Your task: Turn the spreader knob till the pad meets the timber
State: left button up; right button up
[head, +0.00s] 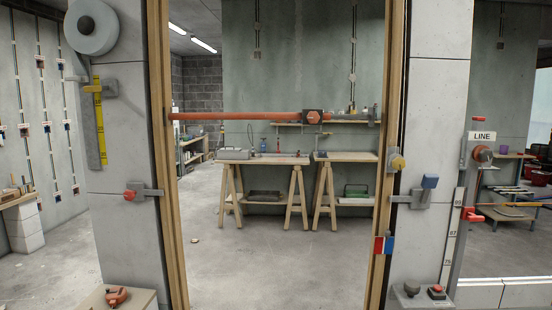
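An orange spreader bar (240,116) runs level across the doorway opening between two upright timbers. Its left end is at the left timber (166,150). An orange spreader knob (313,117) sits on a dark block right of the bar's middle. A thinner grey part leads right from the block to a small grey pad (373,116) close to the right timber (391,130). I cannot tell for sure whether the pad touches that timber. Neither of my grippers is in view, and nothing holds the knob.
Clamps with an orange knob (130,195) and a yellow knob (397,162) stick out beside the timbers. A red and blue block (383,245) is on the right timber. Trestle tables (265,160) stand beyond the opening. An orange tool (117,296) lies on a box at lower left.

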aim_at(313, 118)
jog(key=k, duration=0.5)
jog(key=u, duration=0.75)
jog(key=i, duration=1.15)
jog(key=u, duration=0.15)
